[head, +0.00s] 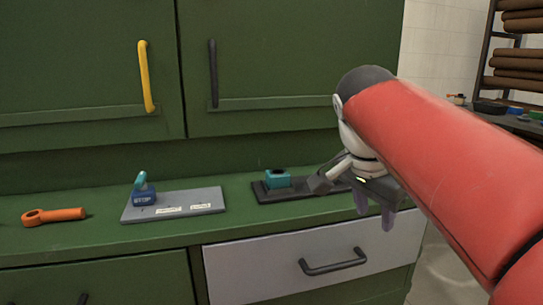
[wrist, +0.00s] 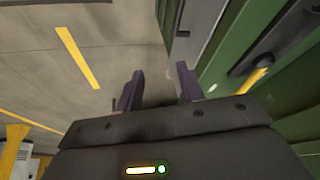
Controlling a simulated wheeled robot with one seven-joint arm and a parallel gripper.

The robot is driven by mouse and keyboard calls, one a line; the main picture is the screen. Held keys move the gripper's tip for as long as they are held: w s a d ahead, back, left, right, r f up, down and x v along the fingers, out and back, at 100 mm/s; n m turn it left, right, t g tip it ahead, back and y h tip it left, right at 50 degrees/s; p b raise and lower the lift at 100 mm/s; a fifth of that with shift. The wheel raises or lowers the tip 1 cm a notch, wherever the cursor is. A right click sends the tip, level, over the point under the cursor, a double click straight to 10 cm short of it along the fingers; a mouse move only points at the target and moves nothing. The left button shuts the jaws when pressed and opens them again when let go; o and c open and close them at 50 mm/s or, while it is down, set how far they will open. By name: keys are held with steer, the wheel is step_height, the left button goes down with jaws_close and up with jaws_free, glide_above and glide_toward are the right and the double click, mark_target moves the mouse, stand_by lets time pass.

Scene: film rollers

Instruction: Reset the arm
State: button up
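My red arm reaches in from the right in the head view. My gripper (head: 375,212) hangs at its end, in front of the right part of the green counter (head: 75,248) and above the level of the grey drawer's handle. In the wrist view my gripper (wrist: 160,86) shows two purple fingers spread apart with nothing between them. Beyond them are floor and the side of the green cabinet.
On the counter are an orange tool (head: 55,216), a grey board (head: 178,207) with a blue STOP block (head: 144,197), and a dark tray (head: 268,195) with a teal block (head: 278,179). My arm hides the tray's right end. Cupboards hang above. A shelf rack (head: 490,40) stands at right.

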steer(key=s+f+n+t+y, duration=0.1)
steer(key=s+f+n, duration=0.4)
steer(key=f, duration=0.4)
steer(key=s+a+f+n+t+y, duration=0.1)
steer(key=s+f+n+y, duration=0.1)
steer(key=s+f+n, duration=0.4)
step_height(320, 180, down, 3)
steer(key=shift+s+a+f+n, duration=0.15)
steer(key=shift+s+a+n, duration=0.15)
steer(key=shift+s, duration=0.6)
